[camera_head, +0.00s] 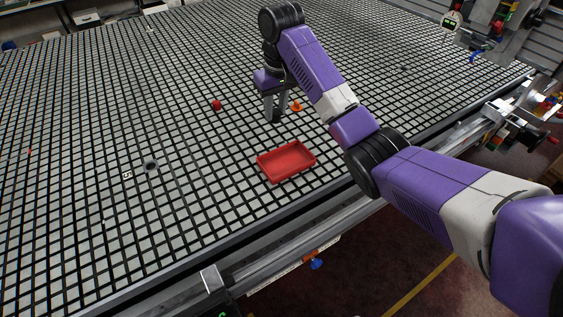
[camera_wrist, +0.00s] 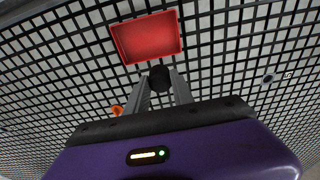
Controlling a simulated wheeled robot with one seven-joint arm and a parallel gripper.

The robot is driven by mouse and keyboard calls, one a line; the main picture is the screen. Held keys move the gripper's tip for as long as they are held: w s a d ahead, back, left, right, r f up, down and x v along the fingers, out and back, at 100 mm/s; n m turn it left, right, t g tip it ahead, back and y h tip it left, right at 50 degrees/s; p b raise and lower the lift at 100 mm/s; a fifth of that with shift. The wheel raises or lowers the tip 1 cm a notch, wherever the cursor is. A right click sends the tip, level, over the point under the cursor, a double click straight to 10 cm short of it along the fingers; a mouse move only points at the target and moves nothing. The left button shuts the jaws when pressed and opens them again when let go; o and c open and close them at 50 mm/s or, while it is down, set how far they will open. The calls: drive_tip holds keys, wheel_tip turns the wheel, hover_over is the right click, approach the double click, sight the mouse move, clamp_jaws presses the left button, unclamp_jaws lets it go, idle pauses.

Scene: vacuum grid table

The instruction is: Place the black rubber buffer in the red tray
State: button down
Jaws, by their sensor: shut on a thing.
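My gripper (camera_head: 274,117) hangs over the grid table, behind and slightly left of the red tray. In the wrist view its two fingers are closed on a dark rounded thing, which looks like the black rubber buffer (camera_wrist: 159,77). The red tray (camera_head: 286,162) is shallow and rectangular, lies near the table's front edge, and looks empty. It also shows in the wrist view (camera_wrist: 147,37), apart from the fingertips.
An orange part (camera_head: 297,106) stands just right of my gripper. A red part (camera_head: 217,104) lies to its left. A dark round spot (camera_head: 151,165) and a small marked piece (camera_head: 127,174) lie farther left. Much of the grid table (camera_head: 70,215) is clear.

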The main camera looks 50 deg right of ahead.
wheel_tip(320, 180, down, 12)
drive_tip(key=b, duration=0.4)
drive_tip(key=shift+f, duration=2.85)
drive_tip(key=shift+f, duration=0.15)
drive_tip(key=c, duration=1.1)
unclamp_jaws()
wheel_tip(320, 180, up, 12)
drive_tip(key=s+p, duration=0.1)
drive_tip(key=p, duration=0.1)
drive_tip(key=shift+s+a+r, duration=0.15)
drive_tip(key=shift+r, duration=0.05)
